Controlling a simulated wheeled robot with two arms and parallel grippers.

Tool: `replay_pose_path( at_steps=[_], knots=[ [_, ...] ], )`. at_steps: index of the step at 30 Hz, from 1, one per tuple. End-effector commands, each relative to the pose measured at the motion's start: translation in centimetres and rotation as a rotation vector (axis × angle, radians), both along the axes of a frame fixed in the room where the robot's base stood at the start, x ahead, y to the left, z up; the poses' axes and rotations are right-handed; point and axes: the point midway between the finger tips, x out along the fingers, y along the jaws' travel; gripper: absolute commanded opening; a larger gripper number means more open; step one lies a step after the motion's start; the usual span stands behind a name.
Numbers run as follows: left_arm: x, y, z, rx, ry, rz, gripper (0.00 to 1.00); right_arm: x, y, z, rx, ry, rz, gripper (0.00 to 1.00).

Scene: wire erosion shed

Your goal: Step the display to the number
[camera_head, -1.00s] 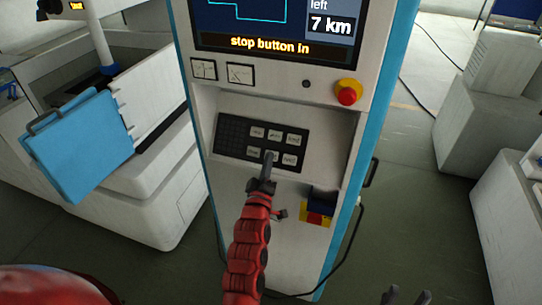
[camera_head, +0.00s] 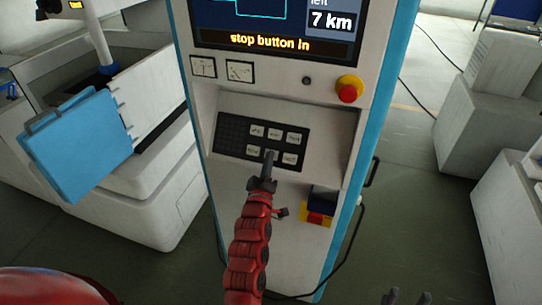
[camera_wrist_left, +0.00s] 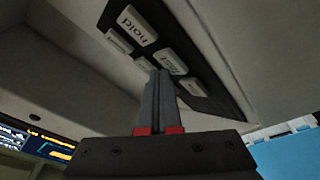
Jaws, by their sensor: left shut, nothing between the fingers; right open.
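The display (camera_head: 215,25) at the top of the white machine column reads "7 km" beside a cyan outline. Its amber strip (camera_head: 270,43) reads "stop button in". Below is a dark keypad (camera_head: 232,138) with two rows of pale keys. My left gripper (camera_head: 269,157) is shut and empty, its tip in front of the lower middle key and hiding most of it. My right gripper (camera_head: 406,297) is open at the bottom edge, partly cut off.
A red mushroom button (camera_head: 348,92) on a yellow base sits right of the keypad, higher up. A red and yellow switch (camera_head: 317,217) is below right. A blue folder (camera_head: 80,145) hangs at the left. White cabinets stand at the right, with open floor between.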

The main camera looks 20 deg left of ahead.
Motion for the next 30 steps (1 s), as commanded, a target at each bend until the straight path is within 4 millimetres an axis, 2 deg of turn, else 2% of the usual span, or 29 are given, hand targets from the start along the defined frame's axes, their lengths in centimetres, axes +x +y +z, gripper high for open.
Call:
replay_pose_path(
  at_steps=[30],
  knots=[
    [0.63,-0.02,-0.51,0.000,0.001,0.000,0.00,0.00,0.00,-0.79,0.000,0.000,0.000,0.50]
  ],
)
